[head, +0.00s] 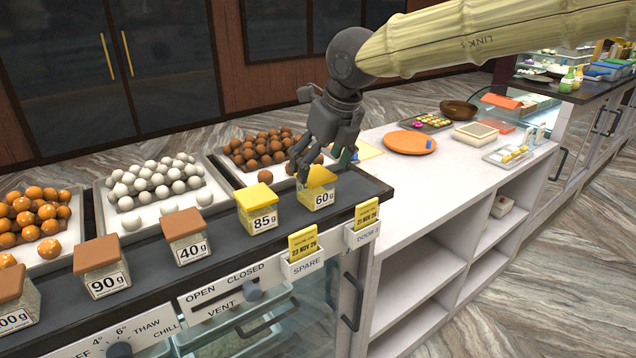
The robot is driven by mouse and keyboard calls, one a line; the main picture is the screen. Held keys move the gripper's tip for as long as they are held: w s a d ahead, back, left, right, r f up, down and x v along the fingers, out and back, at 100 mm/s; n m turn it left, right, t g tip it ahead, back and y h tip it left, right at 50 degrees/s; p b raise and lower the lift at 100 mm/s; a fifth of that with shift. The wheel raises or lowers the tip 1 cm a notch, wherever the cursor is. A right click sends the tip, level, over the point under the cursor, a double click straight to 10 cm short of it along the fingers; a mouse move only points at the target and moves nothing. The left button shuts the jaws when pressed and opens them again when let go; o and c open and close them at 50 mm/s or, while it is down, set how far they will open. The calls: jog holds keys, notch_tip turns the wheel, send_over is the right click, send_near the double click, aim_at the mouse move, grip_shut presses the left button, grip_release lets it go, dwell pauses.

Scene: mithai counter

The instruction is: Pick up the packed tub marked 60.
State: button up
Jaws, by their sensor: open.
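The tub marked 60 g (318,198) has clear sides and a yellow lid. It stands upright near the right end of the dark counter ledge (350,190). My gripper (322,168) points down over this tub, with its fingers at the lid. The fingers are open, and whether they touch the tub I cannot tell. Part of the lid is hidden behind the fingers.
A yellow-lidded 85 g tub (257,210) stands close left. Brown-lidded 40 g (186,236), 90 g (101,267) and 100 g (14,300) tubs continue the row. Trays of sweets (160,183) lie behind. A white counter (440,185) with an orange disc (408,142) extends right.

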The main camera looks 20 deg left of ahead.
aim_at(317, 173)
jog(key=shift+p+x, duration=0.3)
jog(key=shift+x, duration=1.15)
jog(key=shift+w+f, duration=0.15)
jog(key=shift+f, duration=0.05)
jog(key=p+x, duration=0.2)
jog(key=x, duration=0.2)
jog(key=shift+a+f, duration=0.1)
jog(key=shift+a, duration=0.1)
jog(key=c, duration=1)
